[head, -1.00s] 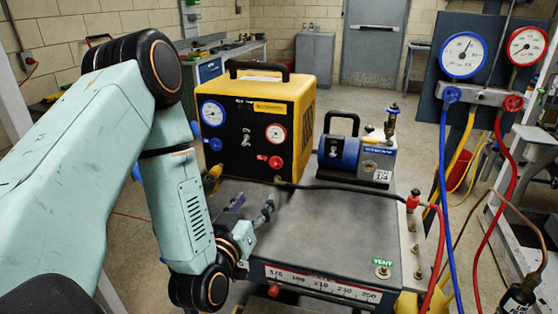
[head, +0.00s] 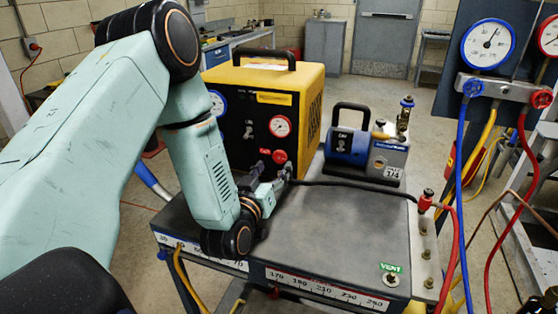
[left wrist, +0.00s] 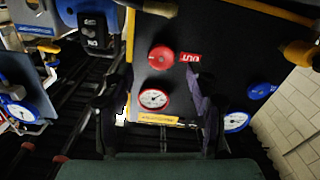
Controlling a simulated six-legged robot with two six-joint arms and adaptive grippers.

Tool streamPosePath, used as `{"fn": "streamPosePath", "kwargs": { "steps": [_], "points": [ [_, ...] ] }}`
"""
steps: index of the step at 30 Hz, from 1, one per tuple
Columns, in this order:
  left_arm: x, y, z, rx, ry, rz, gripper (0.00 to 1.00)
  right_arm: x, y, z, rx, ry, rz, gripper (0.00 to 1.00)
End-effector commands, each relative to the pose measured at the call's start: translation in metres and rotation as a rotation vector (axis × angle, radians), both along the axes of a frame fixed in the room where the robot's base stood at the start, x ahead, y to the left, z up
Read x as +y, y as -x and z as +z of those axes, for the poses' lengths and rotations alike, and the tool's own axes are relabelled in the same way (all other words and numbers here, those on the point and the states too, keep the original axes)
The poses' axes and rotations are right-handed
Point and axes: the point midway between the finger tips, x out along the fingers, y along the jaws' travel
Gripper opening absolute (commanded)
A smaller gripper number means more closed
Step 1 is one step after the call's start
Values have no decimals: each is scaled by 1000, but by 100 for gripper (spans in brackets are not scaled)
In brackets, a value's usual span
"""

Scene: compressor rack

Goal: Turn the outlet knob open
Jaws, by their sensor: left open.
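The outlet knob (head: 278,157) is a round red knob low on the black front panel of the yellow machine (head: 310,110). In the left wrist view the red knob (left wrist: 161,57) has a red OUT label beside it. In the head view my left gripper (head: 276,177) is just in front of the panel, its fingers pointing at the knob and partly covering its lower side. In the left wrist view the left gripper (left wrist: 155,88) has its two dark fingers spread apart with nothing between them. The knob appears apart from both fingers. My right gripper is not in view.
A red-rimmed gauge (head: 280,126) sits above the knob, and a blue-rimmed gauge (head: 216,103) is to its left. A blue knob (left wrist: 262,91) shows in the left wrist view. A blue pump (head: 346,146) stands to the right. A dark hose (head: 345,184) crosses the grey bench top (head: 335,230).

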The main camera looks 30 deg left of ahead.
Motion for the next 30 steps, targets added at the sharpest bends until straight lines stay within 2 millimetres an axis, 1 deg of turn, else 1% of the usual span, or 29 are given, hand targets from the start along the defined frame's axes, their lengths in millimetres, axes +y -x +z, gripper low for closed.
{"fn": "streamPosePath", "kwargs": {
  "steps": [1, 3, 6, 9, 14, 20, 21, 23, 30],
  "points": [
    [2, -9, 0, -4, -2, 0, 58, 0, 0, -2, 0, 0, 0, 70],
    [5, -21, 1, -3, -1, 1, 58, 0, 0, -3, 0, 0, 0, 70],
    [8, -34, 0, -3, -1, 1, 58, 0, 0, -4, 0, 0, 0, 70],
    [10, -43, 0, -2, 0, 0, 58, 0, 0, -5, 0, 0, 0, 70],
    [12, -50, 0, 0, 1, 1, 58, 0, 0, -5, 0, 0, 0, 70],
    [12, -50, 0, 0, 1, 1, 58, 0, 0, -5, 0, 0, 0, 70],
    [12, -50, 0, 0, 1, 1, 57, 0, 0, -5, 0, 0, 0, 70],
    [12, -50, 0, 0, 1, 1, 52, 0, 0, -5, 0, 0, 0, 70],
    [12, -50, 0, 0, 1, 1, 31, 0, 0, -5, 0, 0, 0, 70]
  ]
}}
